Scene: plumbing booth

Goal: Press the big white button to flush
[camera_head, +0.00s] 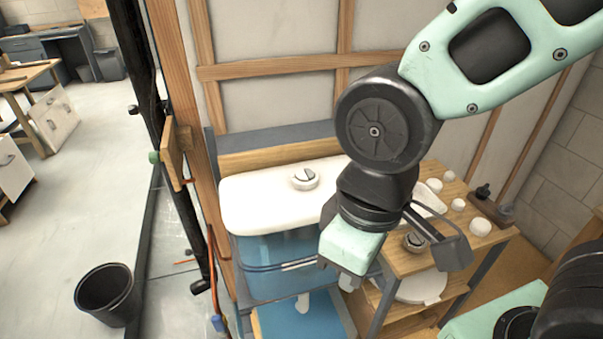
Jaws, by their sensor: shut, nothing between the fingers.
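The round white flush button (304,177) sits in a raised ring on top of the white cistern lid (262,204). A dark line splits its face into two parts. The lid covers a clear tank with bluish water (275,268). My gripper (349,248) is to the right of and below the button in the picture, over the tank's front right corner. It points down and is apart from the button. It is shut and empty; its fingertips are mostly hidden by the mint hand. My arm covers the lid's right end, while the button is in clear view.
A wooden shelf (398,263) at the right holds several white round parts, a tray and another round fitting (415,241). A wooden post (184,110) stands left of the tank. A black bucket (107,294) is on the floor. The space above the button is clear.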

